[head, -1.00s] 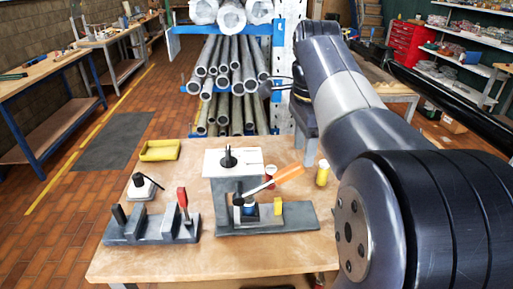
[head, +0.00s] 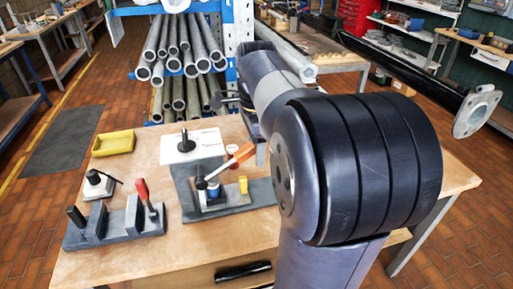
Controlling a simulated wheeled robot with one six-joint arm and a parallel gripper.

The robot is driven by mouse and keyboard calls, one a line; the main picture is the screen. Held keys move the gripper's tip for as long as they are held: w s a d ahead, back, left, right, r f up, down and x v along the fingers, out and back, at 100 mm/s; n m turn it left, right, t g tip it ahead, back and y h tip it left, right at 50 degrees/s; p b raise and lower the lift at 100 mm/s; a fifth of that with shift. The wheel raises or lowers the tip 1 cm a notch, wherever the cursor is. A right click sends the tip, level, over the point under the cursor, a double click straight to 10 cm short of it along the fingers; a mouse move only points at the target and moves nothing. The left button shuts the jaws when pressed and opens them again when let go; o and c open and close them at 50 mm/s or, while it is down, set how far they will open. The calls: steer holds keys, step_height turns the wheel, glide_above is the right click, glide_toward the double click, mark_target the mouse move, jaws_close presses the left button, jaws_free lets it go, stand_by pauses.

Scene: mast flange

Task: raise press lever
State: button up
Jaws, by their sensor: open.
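The press stands on the wooden table in the head view, on a dark grey base (head: 232,203), with a blue and black post and a yellow block (head: 243,184). Its lever (head: 240,154) has a thin silver rod and an orange handle, and slants up to the right from the post. My gripper (head: 222,101) shows small and dark beyond the press, at the far side of the table, partly hidden by my arm. It is open and empty, apart from the lever. My arm hides the table right of the handle.
Left of the press are a grey fixture with a red handle (head: 143,190), a small device with a black lever (head: 97,183), and a yellow tray (head: 113,143). A white plate with a black knob (head: 186,142) lies behind. A long black flanged pole (head: 477,108) reaches in at right.

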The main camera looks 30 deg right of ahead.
steer(key=shift+f, duration=0.1)
jaws_close()
stand_by(0.5)
